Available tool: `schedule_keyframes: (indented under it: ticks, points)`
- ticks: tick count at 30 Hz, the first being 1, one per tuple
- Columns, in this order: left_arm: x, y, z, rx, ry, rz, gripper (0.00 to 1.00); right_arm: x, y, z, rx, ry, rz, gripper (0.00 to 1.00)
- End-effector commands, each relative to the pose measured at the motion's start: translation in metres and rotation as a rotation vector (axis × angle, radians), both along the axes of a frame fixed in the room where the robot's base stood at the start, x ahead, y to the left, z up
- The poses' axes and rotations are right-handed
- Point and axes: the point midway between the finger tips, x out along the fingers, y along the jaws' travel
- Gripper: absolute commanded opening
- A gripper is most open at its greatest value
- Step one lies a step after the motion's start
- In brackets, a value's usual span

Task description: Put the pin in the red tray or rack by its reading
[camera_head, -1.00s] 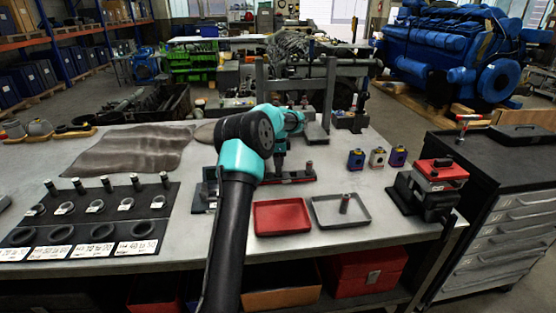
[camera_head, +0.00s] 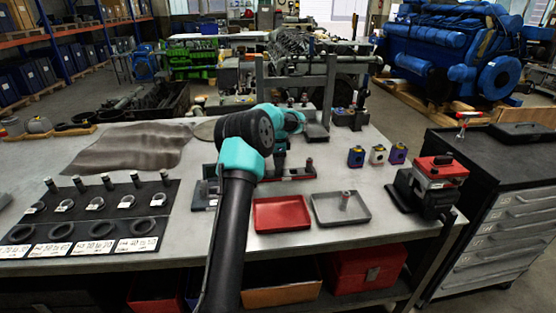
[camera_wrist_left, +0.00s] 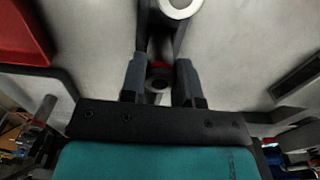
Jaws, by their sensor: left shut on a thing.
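My left gripper (camera_head: 281,160) is over the dark fixture (camera_head: 300,176) on the bench, partly hidden behind its own wrist. In the left wrist view its two fingers (camera_wrist_left: 160,84) are shut on a small hollow, round-ended piece that looks like a pin (camera_wrist_left: 158,85). This piece cannot be made out in the head view. The red tray (camera_head: 281,228) looks empty, in front of the fixture. The black rack (camera_head: 168,205) at left holds several upright pins and rings. My right gripper is not in view.
Another upright post (camera_head: 309,165) stands at the fixture's right end. Three small blocks (camera_head: 377,155) and a red-topped device (camera_head: 440,170) are at right. A brown cloth (camera_head: 130,150) lies at back left. The bench between rack and red tray is crossed by my arm.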

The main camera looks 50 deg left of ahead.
Motion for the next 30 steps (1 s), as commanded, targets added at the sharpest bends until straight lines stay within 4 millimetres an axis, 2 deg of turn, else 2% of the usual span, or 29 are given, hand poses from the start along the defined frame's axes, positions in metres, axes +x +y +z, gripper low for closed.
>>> schedule_keyframes:
  ticks: [27, 28, 30]
  points:
    - [0.0003, 0.0002, -0.0091, 0.0, -0.001, 0.0, 0.06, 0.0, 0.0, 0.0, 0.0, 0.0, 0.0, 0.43]
    - [0.0003, 0.0002, -0.009, 0.0, -0.001, 0.0, 0.31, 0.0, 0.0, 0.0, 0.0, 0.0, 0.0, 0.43]
    - [0.0003, 0.0002, -0.0091, 0.0, -0.001, 0.0, 0.38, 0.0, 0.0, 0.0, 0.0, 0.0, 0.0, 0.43]
